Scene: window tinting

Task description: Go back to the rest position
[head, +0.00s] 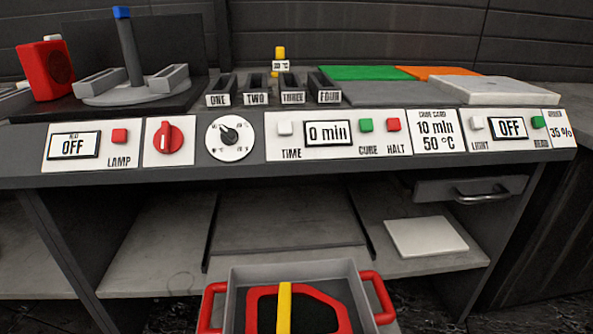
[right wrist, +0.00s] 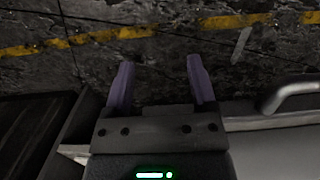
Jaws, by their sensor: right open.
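My right gripper (right wrist: 159,80) shows in the right wrist view. Its two purple fingers are apart with nothing between them, over a dark, worn floor with a yellow stripe (right wrist: 90,38). Neither gripper shows in the head view, and my left gripper is in no view. The workbench (head: 300,177) stands ahead, with a control panel along its front edge. The panel's cure display (head: 328,132) reads 0 min, and the lamp display (head: 73,145) and the light display (head: 509,128) read OFF.
A grey tray (head: 236,283) with red handles, holding a red frame-like part and a yellow bar, is at the bottom of the head view. A drawer handle (head: 482,194) sticks out at the bench's right. A metal handle (right wrist: 292,92) lies right of my right gripper.

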